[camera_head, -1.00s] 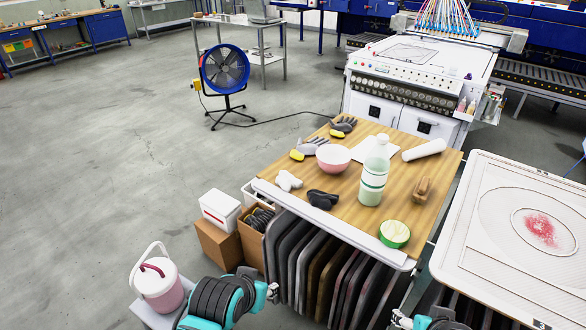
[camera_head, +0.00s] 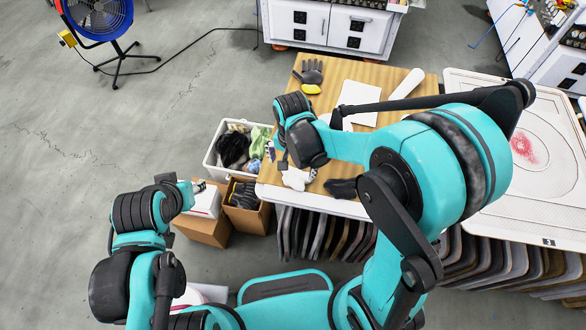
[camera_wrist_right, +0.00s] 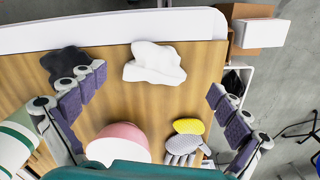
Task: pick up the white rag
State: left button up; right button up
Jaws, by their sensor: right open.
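The crumpled white rag (camera_head: 295,179) lies on the wooden table (camera_head: 428,88) near its front left corner. In the right wrist view the rag (camera_wrist_right: 154,64) lies ahead of the space between my fingers, with bare wood around it. My right gripper (camera_head: 291,164) is above the table close to the rag, pointing down. Its fingers (camera_wrist_right: 155,103) are wide apart and empty in the wrist view, one to each side of the rag's line. My left gripper (camera_head: 197,187) is off the table at the left, near the boxes; its jaws are too small to judge.
A dark rag (camera_wrist_right: 68,64) lies beside the white one. A white bin of cloths (camera_head: 212,160) and cardboard boxes (camera_head: 243,217) stand left of the table.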

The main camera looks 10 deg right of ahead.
aim_at(295, 174)
jog(key=f, duration=0.2)
jog(key=f+b, duration=0.1)
jog(key=f, duration=0.1)
jog(key=w+d+f+b, duration=0.1)
jog(key=f, duration=0.1)
jog(key=shift+w, duration=0.1)
jog(key=shift+f, duration=0.4)
jog(key=c, duration=0.8)
